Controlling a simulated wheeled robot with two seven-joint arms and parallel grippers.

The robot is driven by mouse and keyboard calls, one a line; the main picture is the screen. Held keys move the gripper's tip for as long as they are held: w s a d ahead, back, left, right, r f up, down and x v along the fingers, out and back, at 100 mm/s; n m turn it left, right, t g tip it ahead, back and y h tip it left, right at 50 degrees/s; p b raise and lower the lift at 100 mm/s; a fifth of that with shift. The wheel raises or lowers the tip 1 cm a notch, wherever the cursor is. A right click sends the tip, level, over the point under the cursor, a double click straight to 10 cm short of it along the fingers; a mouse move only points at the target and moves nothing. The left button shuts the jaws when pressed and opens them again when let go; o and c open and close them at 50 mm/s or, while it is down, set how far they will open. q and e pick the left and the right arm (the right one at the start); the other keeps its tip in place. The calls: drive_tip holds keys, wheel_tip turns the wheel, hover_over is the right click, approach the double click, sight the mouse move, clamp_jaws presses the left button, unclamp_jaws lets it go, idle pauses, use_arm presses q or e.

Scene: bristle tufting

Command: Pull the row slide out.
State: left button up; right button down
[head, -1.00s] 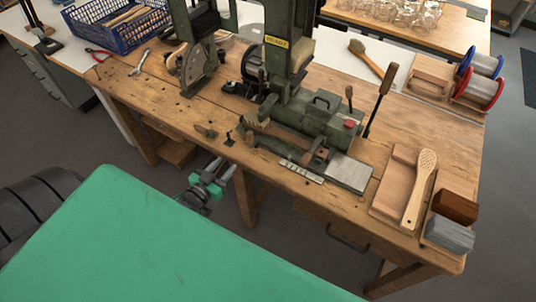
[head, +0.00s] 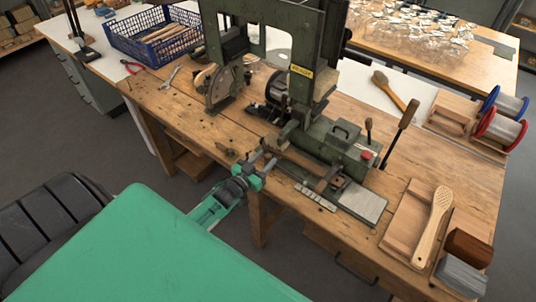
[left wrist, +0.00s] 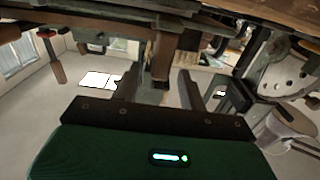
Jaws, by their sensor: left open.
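The green tufting machine (head: 338,150) stands on the wooden bench. Low along its front is a slide-like assembly (head: 310,170) with a brownish bar; I take this for the row slide, though its exact extent is unclear. My left gripper (head: 264,158) is open at the bench's front edge, by the left end of this assembly, and hides part of it. In the left wrist view my two fingers (left wrist: 158,90) are spread, with a brownish upright part (left wrist: 161,62) seen between them. Whether they touch it I cannot tell. My right gripper is out of view.
A scale strip (head: 316,197) and a steel plate (head: 362,203) lie at the machine's front right. A paddle-shaped brush body (head: 433,228) and blocks (head: 462,274) are further right. A blue crate (head: 150,36) stands back left. The bench's left front is mostly clear.

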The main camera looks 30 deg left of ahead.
use_arm(q)
drive_tip(key=shift+w+d, duration=0.15)
drive_tip(key=shift+w, duration=1.05)
clamp_jaws()
